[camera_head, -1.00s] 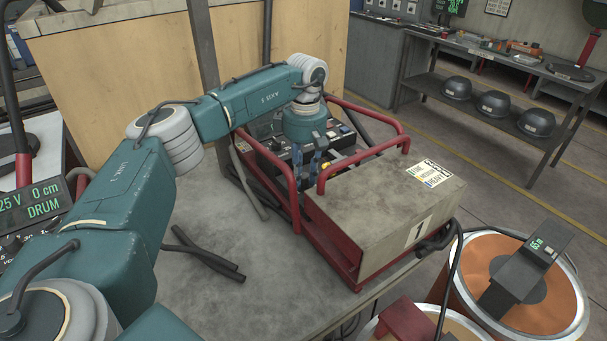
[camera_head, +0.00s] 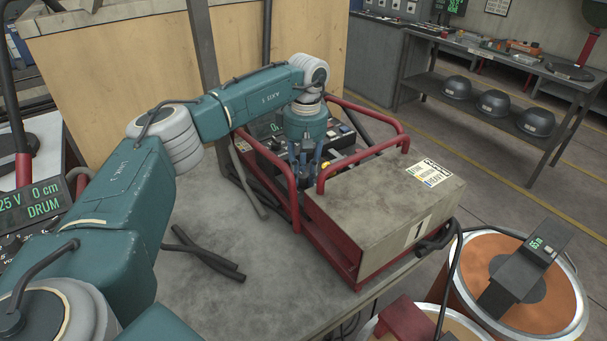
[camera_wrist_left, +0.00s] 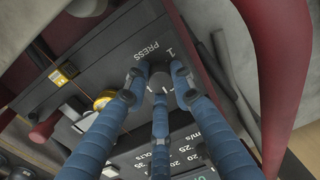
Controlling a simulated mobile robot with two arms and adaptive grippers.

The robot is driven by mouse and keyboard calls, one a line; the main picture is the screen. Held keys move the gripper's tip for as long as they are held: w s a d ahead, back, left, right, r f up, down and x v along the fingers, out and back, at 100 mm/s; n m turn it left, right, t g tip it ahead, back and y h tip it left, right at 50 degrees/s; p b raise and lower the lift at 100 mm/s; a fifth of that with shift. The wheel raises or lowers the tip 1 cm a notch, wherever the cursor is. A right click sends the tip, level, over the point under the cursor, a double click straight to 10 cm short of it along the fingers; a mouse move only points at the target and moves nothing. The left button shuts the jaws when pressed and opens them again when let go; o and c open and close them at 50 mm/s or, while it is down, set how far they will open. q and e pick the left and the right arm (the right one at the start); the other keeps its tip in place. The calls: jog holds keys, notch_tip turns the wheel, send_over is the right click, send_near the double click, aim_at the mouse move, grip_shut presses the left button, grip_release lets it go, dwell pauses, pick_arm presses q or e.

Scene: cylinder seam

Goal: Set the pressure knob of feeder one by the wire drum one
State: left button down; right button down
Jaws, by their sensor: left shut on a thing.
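The feeder (camera_head: 385,205) is a grey box in a red tube frame, marked 1, on the table. Its dark control panel (camera_wrist_left: 100,60) shows in the left wrist view, with the label PRESS 1. My left gripper (camera_wrist_left: 160,82) has its blue fingers closed around the small dark pressure knob (camera_wrist_left: 160,84) below that label. The fingers hide much of the knob, so its setting cannot be read. In the head view the gripper (camera_head: 305,172) points down at the panel. Orange wire drums (camera_head: 535,310) stand at the lower right; a device with a small green display lies on one.
Red handles (camera_head: 365,160) rise close to the gripper. A yellow knob (camera_wrist_left: 104,99) and a red-handled lever (camera_wrist_left: 45,128) are near the fingers. A display (camera_head: 42,200) at the left reads 25 V, 0 cm, DRUM. Dark cables (camera_head: 205,255) lie on the table.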

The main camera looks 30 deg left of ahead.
aim_at(304, 174)
pick_arm(q)
jog(key=shift+a+r, duration=0.1)
jog(key=shift+a, duration=0.05)
jog(key=c, duration=1.5)
grip_release()
jog(key=shift+o, duration=0.2)
notch_tip(304, 174, up, 12)
jog(key=shift+w, duration=0.2)
